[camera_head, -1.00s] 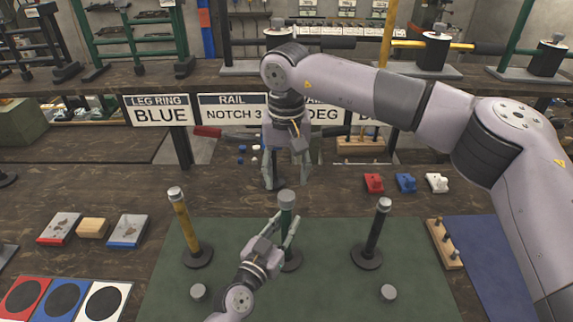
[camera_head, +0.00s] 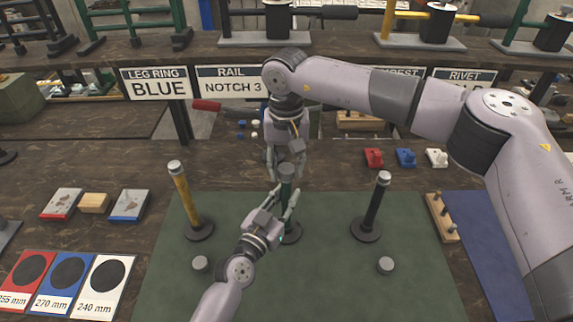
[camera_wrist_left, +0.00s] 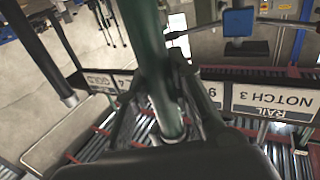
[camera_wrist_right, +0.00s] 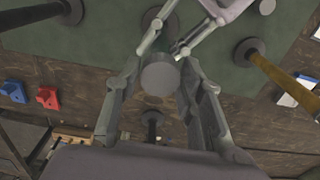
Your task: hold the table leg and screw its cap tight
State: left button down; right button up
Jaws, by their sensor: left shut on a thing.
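The green table leg (camera_head: 286,188) stands upright at the middle of the green mat, with a grey cap (camera_head: 286,170) on its top. My left gripper (camera_head: 283,207) is shut on the leg below the cap. The left wrist view shows the green leg (camera_wrist_left: 152,60) between its fingers (camera_wrist_left: 160,112). My right gripper (camera_head: 287,163) points down from above, its fingers on either side of the cap. In the right wrist view the round cap (camera_wrist_right: 160,77) lies between the open fingers (camera_wrist_right: 162,72); a narrow gap seems to remain.
A yellow leg (camera_head: 181,195) stands left and a black leg (camera_head: 376,205) right on the green mat (camera_head: 330,275). Two loose grey caps (camera_head: 200,263) (camera_head: 386,265) lie near the front. A wooden peg block (camera_head: 441,217) is at the right. Signs (camera_head: 155,84) stand behind.

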grip_shut()
jog(key=m, duration=0.9)
jog(key=shift+m, duration=0.3)
jog(key=m, duration=2.4)
jog(key=shift+f, duration=0.1)
jog(key=m, duration=1)
jog(key=o, duration=0.5)
grip_release()
jog(key=shift+o, duration=0.2)
